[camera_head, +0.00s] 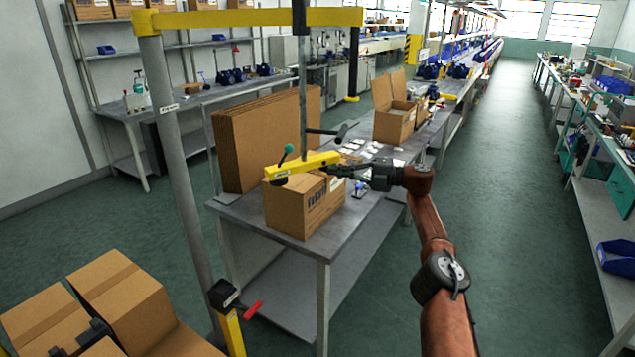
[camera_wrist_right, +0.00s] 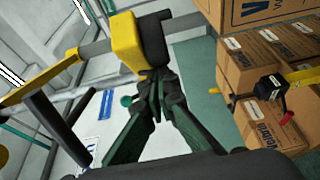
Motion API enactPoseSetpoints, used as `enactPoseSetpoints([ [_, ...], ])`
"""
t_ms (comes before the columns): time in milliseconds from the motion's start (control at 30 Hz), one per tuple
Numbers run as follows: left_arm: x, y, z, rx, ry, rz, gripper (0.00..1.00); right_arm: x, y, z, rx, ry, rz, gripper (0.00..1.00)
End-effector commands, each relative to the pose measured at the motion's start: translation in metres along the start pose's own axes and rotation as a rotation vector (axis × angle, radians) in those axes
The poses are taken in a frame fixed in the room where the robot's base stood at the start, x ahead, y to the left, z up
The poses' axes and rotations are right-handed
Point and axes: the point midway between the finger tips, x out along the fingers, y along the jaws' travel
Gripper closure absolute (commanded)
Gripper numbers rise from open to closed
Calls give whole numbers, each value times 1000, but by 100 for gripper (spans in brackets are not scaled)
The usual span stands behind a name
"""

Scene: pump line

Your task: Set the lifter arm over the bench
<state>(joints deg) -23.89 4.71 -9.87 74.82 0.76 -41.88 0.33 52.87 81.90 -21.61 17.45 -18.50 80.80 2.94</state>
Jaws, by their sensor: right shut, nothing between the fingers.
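The lifter has a grey post (camera_head: 180,170) and a yellow overhead arm (camera_head: 235,18) reaching right across the bench in the head view. A thin dark tube (camera_head: 303,90) hangs from it to a yellow bar (camera_head: 302,165) just above a carton (camera_head: 300,210). The grey bench (camera_head: 240,208) stands below. My right gripper (camera_head: 330,170) is shut and empty at the bar's right end. The right wrist view shows its dark fingertips (camera_wrist_right: 160,82) close below a yellow block (camera_wrist_right: 124,42) with a black end; I cannot tell whether they touch. My left gripper is not in view.
A flat cardboard stack (camera_head: 265,140) and an open carton (camera_head: 394,122) stand on the bench. Cartons (camera_head: 110,285) lie at lower left, by a red-handled lever (camera_head: 253,310). The green aisle floor (camera_head: 520,200) to the right is clear. A side bench (camera_head: 590,150) lines it.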

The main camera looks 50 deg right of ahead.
Motion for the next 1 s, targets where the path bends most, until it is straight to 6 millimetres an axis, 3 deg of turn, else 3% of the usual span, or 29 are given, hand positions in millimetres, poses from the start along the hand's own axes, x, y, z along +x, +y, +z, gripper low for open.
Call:
enactPoseSetpoints([
  [333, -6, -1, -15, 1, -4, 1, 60, -26, 0, 8, 0, -22, 4, 100],
  [833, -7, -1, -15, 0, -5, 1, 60, -31, 1, 9, 0, -24, 4, 100],
  [1000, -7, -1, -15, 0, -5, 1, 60, -50, 0, 9, 0, -26, 1, 100],
])
